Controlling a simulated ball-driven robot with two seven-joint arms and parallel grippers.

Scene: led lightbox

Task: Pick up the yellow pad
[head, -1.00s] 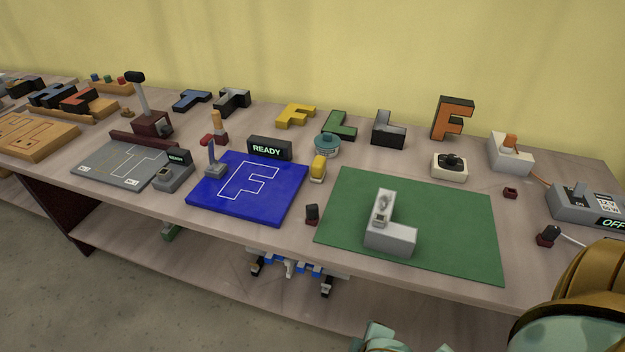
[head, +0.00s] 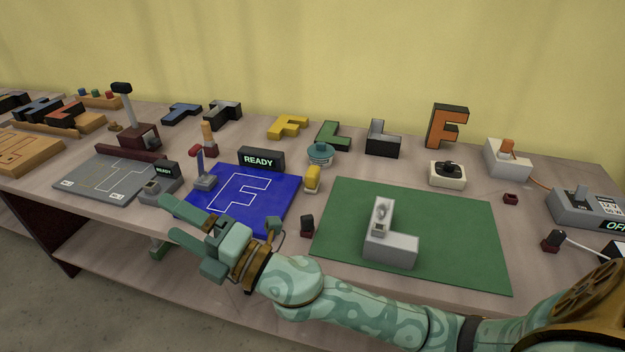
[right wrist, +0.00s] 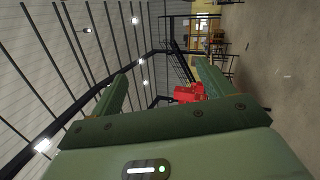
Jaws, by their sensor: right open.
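A small yellow pad (head: 313,176) with a pale lower part sits on the bench, between the blue mat (head: 283,219) and the green mat (head: 335,238). My right gripper (head: 167,215) is open and empty at the bench's front edge, its fingers pointing left. It is left of the pad and nearer to me, overlapping the view of the blue mat's front left corner. The right wrist view shows its two open fingers (right wrist: 160,85) with nothing held between them; the pad does not show there. My left gripper is not in view.
A READY sign (head: 262,158) stands behind the blue mat. A teal round item (head: 320,154) is behind the pad, and a small dark red block (head: 307,225) is in front. A grey L-shaped piece (head: 390,248) stands on the green mat. Several letters line the back.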

